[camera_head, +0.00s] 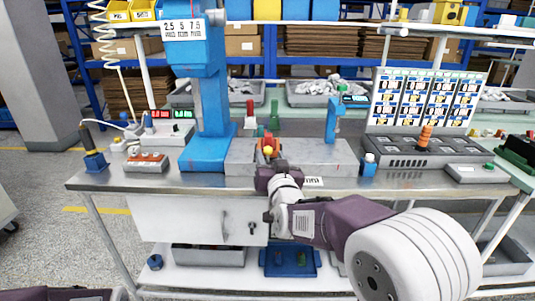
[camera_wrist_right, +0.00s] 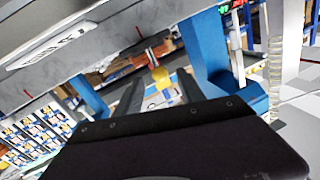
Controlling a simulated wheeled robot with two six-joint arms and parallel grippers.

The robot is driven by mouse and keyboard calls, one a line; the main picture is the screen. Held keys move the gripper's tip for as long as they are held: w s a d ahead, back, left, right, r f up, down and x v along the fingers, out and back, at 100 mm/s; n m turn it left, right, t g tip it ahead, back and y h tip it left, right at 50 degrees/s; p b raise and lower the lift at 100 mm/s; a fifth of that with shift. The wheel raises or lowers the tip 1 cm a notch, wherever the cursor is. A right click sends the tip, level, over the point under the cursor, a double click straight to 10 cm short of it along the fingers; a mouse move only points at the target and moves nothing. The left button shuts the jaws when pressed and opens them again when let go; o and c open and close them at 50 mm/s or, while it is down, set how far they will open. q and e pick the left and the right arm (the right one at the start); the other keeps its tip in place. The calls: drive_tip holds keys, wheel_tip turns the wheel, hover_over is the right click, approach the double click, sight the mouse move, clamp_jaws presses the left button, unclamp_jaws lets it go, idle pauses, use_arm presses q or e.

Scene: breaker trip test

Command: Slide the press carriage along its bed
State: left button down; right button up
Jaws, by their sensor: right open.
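A grey metal bed (camera_head: 320,157) lies along the workbench, right of the foot of the blue press (camera_head: 213,105). An orange-red piece with a yellow knob (camera_head: 268,150) sits at the bed's front; it looks like the carriage or its handle, but my gripper partly hides it. My right gripper (camera_head: 268,164) is at this piece, reaching in from the front. In the right wrist view the yellow knob (camera_wrist_right: 160,77) shows between the two dark, spread fingers. I cannot tell whether they touch it. Only a dark part of my left arm shows at the bottom left; its gripper is out of view.
A small blue stand (camera_head: 332,122) rises behind the bed's right end, and a blue block with a white top (camera_head: 369,164) stands beside it. A dark tray panel (camera_head: 425,150) is farther right. An orange-topped device (camera_head: 147,162) lies left of the press.

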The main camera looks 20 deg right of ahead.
sight(269, 153)
drive_tip(key=w, duration=0.4)
drive_tip(key=shift+w+d, duration=0.15)
drive_tip(key=shift+d, duration=0.05)
clamp_jaws()
idle(1.2)
